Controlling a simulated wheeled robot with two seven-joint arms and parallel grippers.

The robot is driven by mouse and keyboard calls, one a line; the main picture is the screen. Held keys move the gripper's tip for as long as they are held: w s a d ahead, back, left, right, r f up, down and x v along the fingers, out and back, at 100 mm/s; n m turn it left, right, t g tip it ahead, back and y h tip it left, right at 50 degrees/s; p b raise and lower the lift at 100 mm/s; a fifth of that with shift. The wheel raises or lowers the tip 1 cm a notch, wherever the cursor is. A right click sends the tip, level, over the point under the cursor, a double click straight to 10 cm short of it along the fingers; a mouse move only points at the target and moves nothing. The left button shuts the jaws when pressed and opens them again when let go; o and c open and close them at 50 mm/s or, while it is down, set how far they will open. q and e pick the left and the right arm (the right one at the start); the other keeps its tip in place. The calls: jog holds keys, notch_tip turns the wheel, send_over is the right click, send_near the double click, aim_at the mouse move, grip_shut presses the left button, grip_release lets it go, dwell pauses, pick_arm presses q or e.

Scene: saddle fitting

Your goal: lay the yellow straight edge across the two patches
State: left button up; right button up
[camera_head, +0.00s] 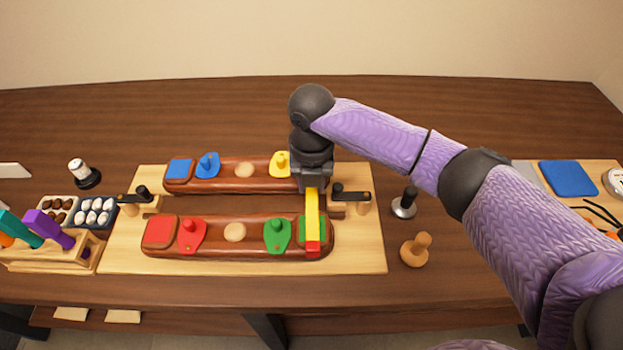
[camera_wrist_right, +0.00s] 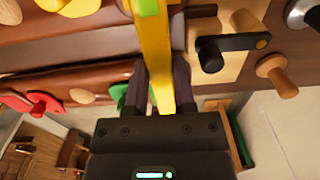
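The yellow straight edge (camera_head: 312,212) runs front to back near the right ends of the two brown bars, its red front end over the near bar. My right gripper (camera_head: 312,184) is shut on it near the far bar; in the wrist view the straight edge (camera_wrist_right: 158,60) lies between the fingers (camera_wrist_right: 163,85). A green patch (camera_head: 302,228) shows beside the front end on the near bar (camera_head: 205,250). The far bar's (camera_head: 225,187) right end is hidden by my gripper, so a patch there cannot be seen. Contact with the patches cannot be told. My left gripper is not in view.
Red (camera_head: 191,235), green (camera_head: 277,235), blue (camera_head: 208,164) and yellow (camera_head: 281,163) knobbed pieces stand on the bars. Black-handled clamps (camera_head: 350,194) flank the bars. A wooden knob (camera_head: 415,249) and a metal stamp (camera_head: 404,204) stand right of the board (camera_head: 120,258).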

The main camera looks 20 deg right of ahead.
jog(key=o, duration=0.5)
